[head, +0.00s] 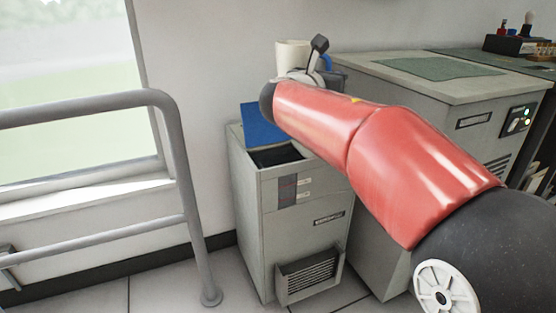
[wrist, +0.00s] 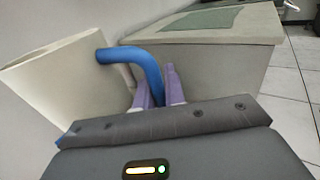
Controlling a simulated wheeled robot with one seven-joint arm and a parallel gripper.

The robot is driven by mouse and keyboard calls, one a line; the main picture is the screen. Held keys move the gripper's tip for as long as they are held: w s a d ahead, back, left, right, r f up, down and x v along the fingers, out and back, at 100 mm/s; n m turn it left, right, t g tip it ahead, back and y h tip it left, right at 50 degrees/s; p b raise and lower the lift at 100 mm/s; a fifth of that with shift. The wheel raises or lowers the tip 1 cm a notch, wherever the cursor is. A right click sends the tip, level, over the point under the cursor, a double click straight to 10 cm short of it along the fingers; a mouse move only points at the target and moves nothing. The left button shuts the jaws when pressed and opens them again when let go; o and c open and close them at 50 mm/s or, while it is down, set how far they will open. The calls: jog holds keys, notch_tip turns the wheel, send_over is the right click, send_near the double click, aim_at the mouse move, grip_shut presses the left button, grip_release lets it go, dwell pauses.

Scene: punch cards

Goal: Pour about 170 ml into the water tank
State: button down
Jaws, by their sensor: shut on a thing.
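A cream jug (head: 292,55) with a blue handle (head: 327,63) is up in the air behind my red arm in the head view, looking roughly upright. My gripper (wrist: 158,88) has its purple fingers shut on the blue handle (wrist: 140,57) in the wrist view, with the jug (wrist: 50,95) at the left. The jug's contents are hidden. The water tank looks to be the grey cabinet (head: 255,200) below, with its blue lid (head: 262,126) raised and a dark opening (head: 275,157) in its top. The jug is above and behind the opening, apart from it.
A dark gauge strip (head: 287,190) with small labels is on the cabinet's front. A larger grey cabinet (head: 440,92) with a green mat (head: 430,68) stands at the right. A grey railing (head: 172,130) stands at the left by the window. Bare wall is behind.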

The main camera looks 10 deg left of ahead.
jog(key=s+d+f+m+g+h, duration=0.2)
jog(key=d+f, duration=0.3)
jog(key=f, duration=1.2)
jog(key=s+d+f+m+g+h, duration=0.2)
jog(key=s+d+f, duration=0.3)
jog(key=f, duration=1.2)
jog(key=s+d+f+m+g+h, duration=0.1)
jog(key=d+f, duration=0.5)
jog(key=f, duration=1.1)
jog(key=s+m+h, duration=0.1)
jog(key=s+h, duration=0.1)
jog(key=shift+s+d+g+h, duration=0.2)
jog(key=shift+d+g+h, duration=0.2)
